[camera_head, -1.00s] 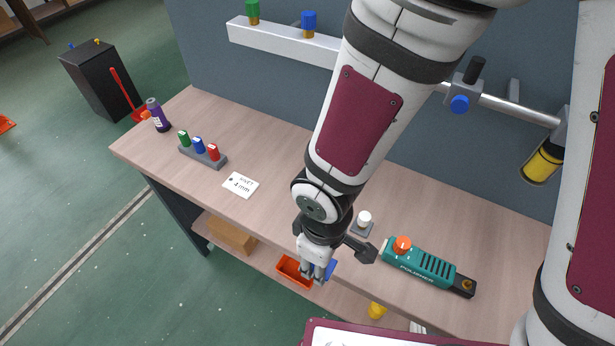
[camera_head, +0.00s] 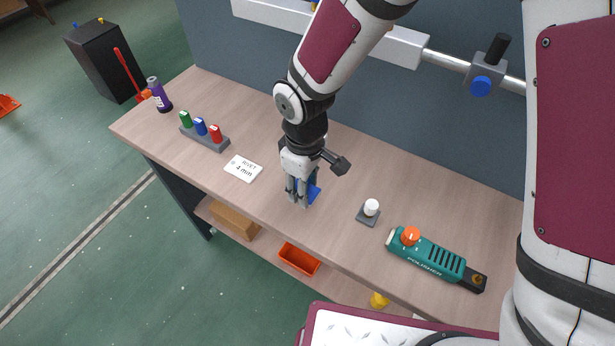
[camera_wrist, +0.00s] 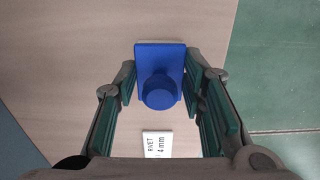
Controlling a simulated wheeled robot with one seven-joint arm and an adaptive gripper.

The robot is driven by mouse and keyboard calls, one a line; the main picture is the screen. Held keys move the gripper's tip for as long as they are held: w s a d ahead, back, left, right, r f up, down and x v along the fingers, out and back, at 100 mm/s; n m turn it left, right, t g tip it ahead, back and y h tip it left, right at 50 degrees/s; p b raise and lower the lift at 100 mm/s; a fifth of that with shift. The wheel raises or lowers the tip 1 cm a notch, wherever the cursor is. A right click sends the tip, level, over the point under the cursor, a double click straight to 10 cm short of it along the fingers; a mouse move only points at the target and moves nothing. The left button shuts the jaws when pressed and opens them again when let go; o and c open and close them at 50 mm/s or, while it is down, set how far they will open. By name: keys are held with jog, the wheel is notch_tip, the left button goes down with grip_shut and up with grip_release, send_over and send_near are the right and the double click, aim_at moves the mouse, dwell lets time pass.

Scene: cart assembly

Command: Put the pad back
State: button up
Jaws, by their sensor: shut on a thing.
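A blue square pad with a round knob (camera_wrist: 160,92) is between the fingers of my gripper (camera_wrist: 160,72) in the wrist view. In the head view my gripper (camera_head: 301,196) points down over the middle of the bench, shut on the blue pad (camera_head: 314,193), which is partly hidden by the fingers. I cannot tell whether the pad touches the bench top or is a little above it. The white card marked "RIVET 4 mm" (camera_head: 243,168) lies left of my gripper; it also shows in the wrist view (camera_wrist: 157,144).
A white knob on a grey base (camera_head: 370,210) and a teal polisher (camera_head: 436,259) stand to the right. A rack of green, blue and red pieces (camera_head: 204,135) and a purple bottle (camera_head: 159,95) are at the left. An orange bin (camera_head: 298,259) sits on the lower shelf.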

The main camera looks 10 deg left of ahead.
jog(key=shift+w+a, duration=0.1)
jog(key=shift+w, duration=0.1)
jog(key=shift+f, duration=1.75)
jog(key=shift+f, duration=0.2)
jog(key=o, duration=1.2)
notch_tip(320, 180, up, 12)
jog(key=shift+r, duration=0.2)
